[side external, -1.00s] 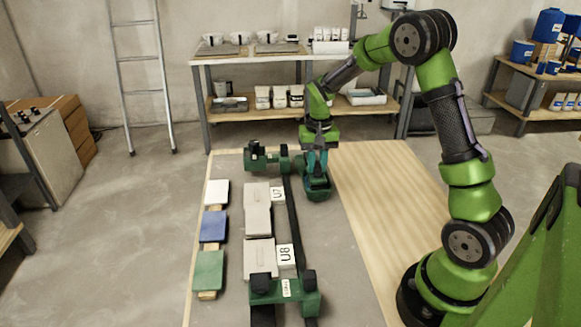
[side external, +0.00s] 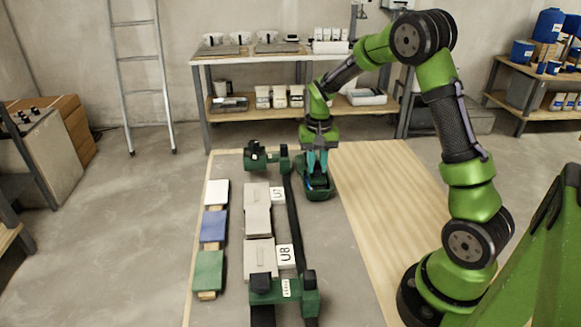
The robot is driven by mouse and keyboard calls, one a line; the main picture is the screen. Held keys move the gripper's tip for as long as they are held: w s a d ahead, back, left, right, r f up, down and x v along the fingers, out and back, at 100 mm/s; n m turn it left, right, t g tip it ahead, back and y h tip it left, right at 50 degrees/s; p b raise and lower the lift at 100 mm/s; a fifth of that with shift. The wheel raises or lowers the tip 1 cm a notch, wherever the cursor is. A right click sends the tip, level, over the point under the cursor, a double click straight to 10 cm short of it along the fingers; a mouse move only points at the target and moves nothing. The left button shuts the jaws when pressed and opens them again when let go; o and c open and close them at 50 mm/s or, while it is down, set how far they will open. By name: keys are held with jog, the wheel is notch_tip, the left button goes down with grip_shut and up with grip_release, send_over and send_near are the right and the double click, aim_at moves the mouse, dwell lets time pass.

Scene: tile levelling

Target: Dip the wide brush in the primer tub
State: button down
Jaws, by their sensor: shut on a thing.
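My gripper (side external: 317,168) points down at the far end of the work board, its teal fingers shut on a dark green piece (side external: 318,190). The piece is partly hidden by the fingers, and I cannot tell whether it touches the board or whether it is a brush. I cannot make out a wide brush elsewhere. No container is clearly marked as the primer tub; small white tubs (side external: 279,98) stand on the lower shelf at the back, well away from my gripper.
White, blue (side external: 213,227) and green pads lie further left. The wooden board (side external: 385,190) at right is mostly clear.

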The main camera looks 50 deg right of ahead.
dwell(0.3)
jog(key=shift+r, duration=4.3)
